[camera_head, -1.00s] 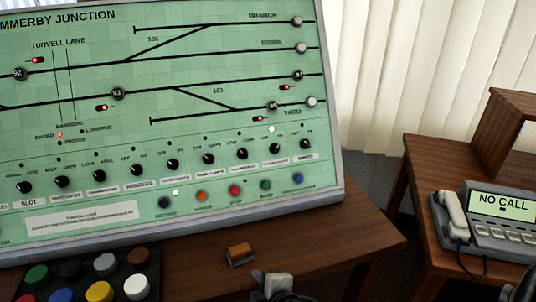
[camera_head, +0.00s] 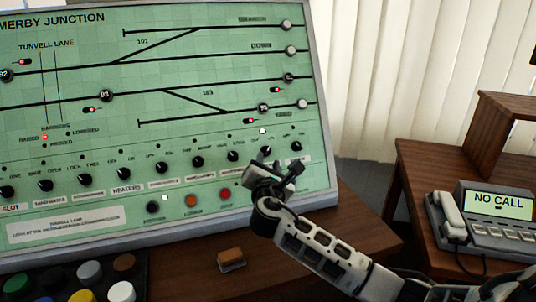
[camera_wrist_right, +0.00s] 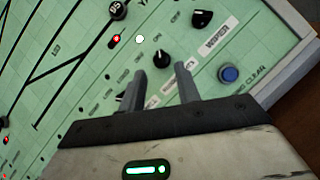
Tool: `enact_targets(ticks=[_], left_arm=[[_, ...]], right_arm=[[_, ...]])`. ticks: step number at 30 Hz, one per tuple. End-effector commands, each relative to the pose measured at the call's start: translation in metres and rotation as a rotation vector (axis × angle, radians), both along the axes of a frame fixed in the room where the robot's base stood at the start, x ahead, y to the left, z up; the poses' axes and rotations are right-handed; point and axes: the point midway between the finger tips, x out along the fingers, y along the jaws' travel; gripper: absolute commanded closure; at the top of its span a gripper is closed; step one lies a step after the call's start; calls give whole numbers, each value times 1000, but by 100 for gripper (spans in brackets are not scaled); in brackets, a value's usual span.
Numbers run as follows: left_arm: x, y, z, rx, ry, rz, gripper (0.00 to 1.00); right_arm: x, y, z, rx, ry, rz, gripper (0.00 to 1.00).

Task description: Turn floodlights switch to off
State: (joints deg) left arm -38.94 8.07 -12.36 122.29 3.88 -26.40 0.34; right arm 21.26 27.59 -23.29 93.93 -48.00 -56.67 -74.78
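The green panel (camera_head: 215,75) has a row of black rotary knobs. I cannot read a floodlights label in either view. My right gripper (camera_head: 277,170) is in front of the right end of the row. In the right wrist view its fingers (camera_wrist_right: 160,82) are apart and empty, with a black knob (camera_wrist_right: 160,57) just beyond the gap between them. Whether they touch it cannot be told. The label below that knob is unreadable. A white lamp (camera_wrist_right: 140,39) is lit near it, also visible in the head view (camera_head: 262,131). My left gripper is not in view.
A knob labelled WIPER (camera_wrist_right: 203,18) and a blue button (camera_wrist_right: 230,73) are close to the fingers. A small orange-brown block (camera_head: 231,259) lies on the desk. A phone (camera_head: 485,220) reading NO CALL stands on the right desk.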

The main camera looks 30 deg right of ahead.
Motion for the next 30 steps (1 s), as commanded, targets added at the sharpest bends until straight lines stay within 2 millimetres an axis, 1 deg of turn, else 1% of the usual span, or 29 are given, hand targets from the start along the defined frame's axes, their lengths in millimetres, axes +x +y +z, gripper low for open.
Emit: enact_targets(ticks=[1,3,9,13,21,22,23,24,25,30], left_arm=[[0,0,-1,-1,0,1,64],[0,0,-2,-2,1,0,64],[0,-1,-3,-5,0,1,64],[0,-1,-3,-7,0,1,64],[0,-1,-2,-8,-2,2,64],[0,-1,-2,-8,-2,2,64],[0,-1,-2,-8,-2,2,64],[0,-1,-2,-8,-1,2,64],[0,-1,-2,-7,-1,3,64],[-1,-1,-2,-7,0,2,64]], right_arm=[[9,-7,1,0,-1,-3,67],[20,-13,0,0,-1,-3,67],[41,-26,-1,0,0,-1,67],[46,-30,0,1,0,1,67],[47,-30,0,1,0,1,67],[47,-30,0,1,0,1,73],[47,-30,0,1,0,1,81],[47,-30,0,1,0,1,92],[47,-30,0,1,0,1,100],[47,-30,-1,1,0,1,100]])
